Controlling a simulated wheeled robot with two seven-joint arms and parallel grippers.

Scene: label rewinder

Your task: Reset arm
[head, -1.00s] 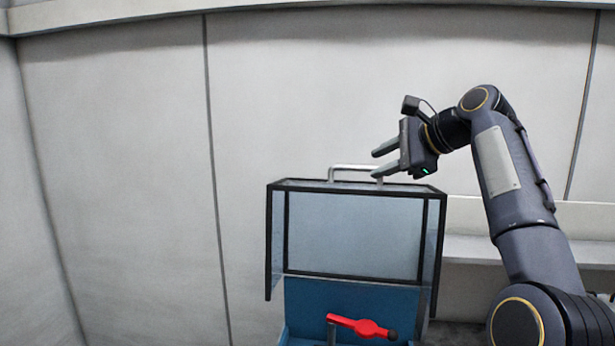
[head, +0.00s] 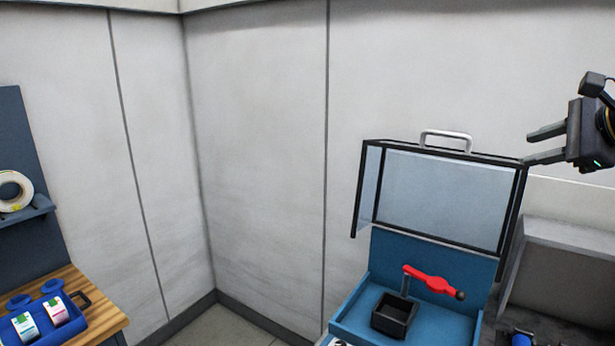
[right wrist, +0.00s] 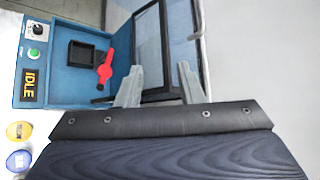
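My right gripper (head: 530,148) is at the right edge of the head view, its two fingers apart and pointing left with nothing between them. It is to the right of the metal lid handle (head: 446,134), apart from it. The clear, black-framed lid (head: 440,195) stands raised over the blue machine (head: 345,325). The red lever (head: 432,283) is beside a black square box (head: 394,316) inside the machine. In the right wrist view the open fingers (right wrist: 158,85) show, with the red lever (right wrist: 105,68) beyond them. My left gripper is out of view.
The machine's panel reads IDLE (right wrist: 31,86) in the right wrist view. At left in the head view are a wooden bench (head: 103,322), a blue tray (head: 75,322) with label rolls, and a white roll (head: 14,190) on a panel. A grey ledge (head: 575,235) is behind right.

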